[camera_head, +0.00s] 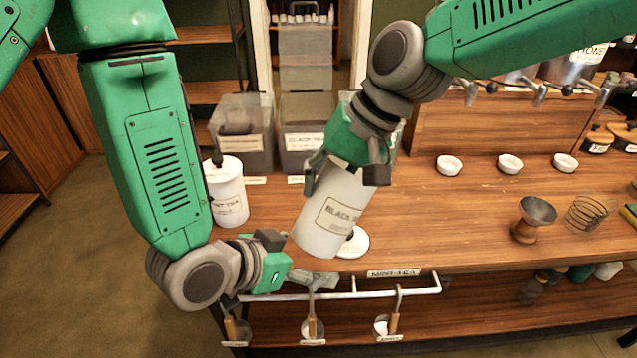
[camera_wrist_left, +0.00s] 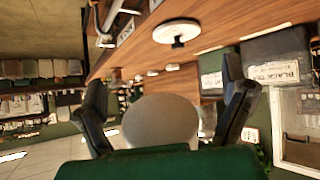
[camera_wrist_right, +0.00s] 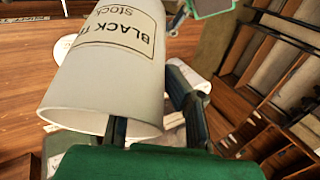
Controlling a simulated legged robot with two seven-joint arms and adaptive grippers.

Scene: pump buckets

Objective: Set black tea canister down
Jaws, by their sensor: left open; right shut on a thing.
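The black tea canister (camera_head: 330,217) is white with a "BLACK" label and is tilted above the counter's front half. My right gripper (camera_head: 344,180) is shut on its upper end. In the right wrist view the canister (camera_wrist_right: 105,75) fills the left side, its label inverted. A white lid (camera_head: 352,243) lies on the counter behind the canister's lower end. It also shows in the left wrist view (camera_wrist_left: 177,32). My left gripper (camera_head: 298,260) is open by the counter's front edge. Between its fingers in the left wrist view is a pale round end, apparently the canister's.
A mint tea canister (camera_head: 227,190) stands at the counter's left end. Scoops hang from a front rail (camera_head: 375,293). Clear bins (camera_head: 303,130) stand behind. White dishes (camera_head: 449,165) and a dripper (camera_head: 533,218) are at right.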

